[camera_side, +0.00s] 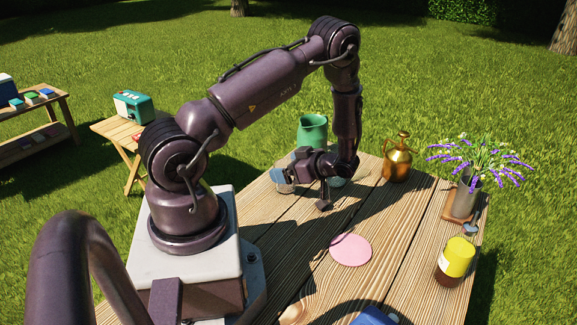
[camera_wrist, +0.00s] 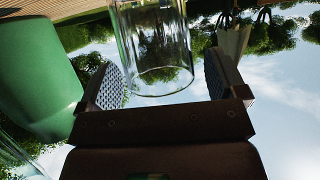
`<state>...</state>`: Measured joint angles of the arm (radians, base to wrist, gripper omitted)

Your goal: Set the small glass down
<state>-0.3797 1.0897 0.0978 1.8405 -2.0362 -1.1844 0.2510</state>
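A clear glass (camera_wrist: 160,75) stands between the two finger pads of my gripper (camera_wrist: 165,75) in the wrist view, which is upside down. Its rim is at the level of the pads. A narrow gap shows on the right side, so my gripper looks open around it. In the side view my gripper (camera_side: 296,170) is low over the table's far left edge, and the glass (camera_side: 284,182) is at its fingers, partly hidden. I cannot tell whether its base touches the table.
A green pitcher (camera_side: 313,130) stands close behind my gripper and shows in the wrist view (camera_wrist: 38,75). A brass jug (camera_side: 398,160), a flower vase (camera_side: 465,198) and a yellow-lidded jar (camera_side: 455,262) stand to the right. A pink disc (camera_side: 350,249) lies on the wooden table (camera_side: 310,285), with free room around it.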

